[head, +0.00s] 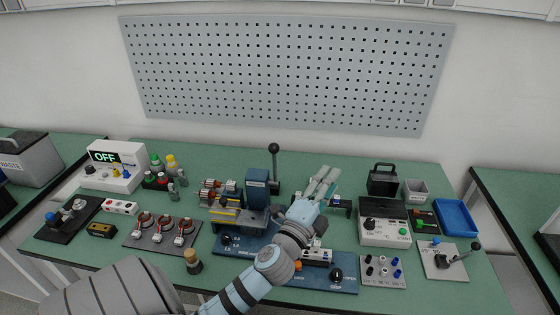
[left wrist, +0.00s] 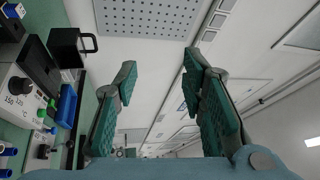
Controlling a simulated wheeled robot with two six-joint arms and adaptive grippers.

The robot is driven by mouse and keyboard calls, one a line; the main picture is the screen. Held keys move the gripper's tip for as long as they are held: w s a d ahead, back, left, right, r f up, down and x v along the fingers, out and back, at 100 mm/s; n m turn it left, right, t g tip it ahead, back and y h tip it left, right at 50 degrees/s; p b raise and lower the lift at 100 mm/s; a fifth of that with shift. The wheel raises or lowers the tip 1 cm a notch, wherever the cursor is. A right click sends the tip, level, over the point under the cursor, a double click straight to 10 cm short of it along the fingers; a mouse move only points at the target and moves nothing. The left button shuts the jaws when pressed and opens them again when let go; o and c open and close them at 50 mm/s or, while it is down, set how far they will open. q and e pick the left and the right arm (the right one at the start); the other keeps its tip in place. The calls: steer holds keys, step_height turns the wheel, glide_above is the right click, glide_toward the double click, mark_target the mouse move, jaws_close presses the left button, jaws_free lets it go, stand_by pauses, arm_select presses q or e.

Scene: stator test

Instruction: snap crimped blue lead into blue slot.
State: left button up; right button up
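My left gripper (head: 324,181) is above the blue fixture base (head: 345,262), with its fingers pointing to the back of the bench. In the left wrist view the two green-padded fingers of my left gripper (left wrist: 158,82) stand apart with nothing between them. My forearm covers part of the fixture base. I cannot make out a crimped blue lead or a blue slot for certain. A grey block (head: 383,282) at the front right carries black, white and blue terminals. My right gripper is not in view.
A tall black-knobbed lever (head: 274,150) stands just left of my left gripper. Small motors on a plate (head: 146,243) are left.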

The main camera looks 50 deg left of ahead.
arm_select(q)
steer(key=s+f+n+g, duration=0.4)
steer(key=s+f, duration=0.1)
steer(key=f, duration=0.1)
steer(key=s+f+n+g, duration=0.3)
steer(key=s+f+g, duration=0.1)
steer(key=s+f, duration=0.2)
steer(key=s+d+f+n+g, duration=0.1)
steer(key=s+f+n+g, duration=0.2)
steer(key=f, duration=0.4)
steer(key=shift+s+f+n+g, duration=0.15)
steer(key=shift+s+n+g, duration=0.25)
steer(key=shift+s+n, duration=0.7)
steer(key=shift+s+m, duration=0.25)
steer(key=shift+m, duration=0.05)
steer(key=s+d+f+n+g+h, duration=0.25)
steer(key=s+d+f+g, duration=0.2)
steer(key=s, duration=0.45)
steer(key=s+f+g, duration=0.1)
steer(key=s+f, duration=0.2)
steer(key=f, duration=1.7)
steer(key=s+a+f+g, duration=0.1)
steer(key=s+f, duration=1)
steer(key=s, duration=0.3)
steer(key=shift+f+h, duration=0.35)
steer(key=shift+h, duration=0.1)
steer(key=shift+a, duration=0.1)
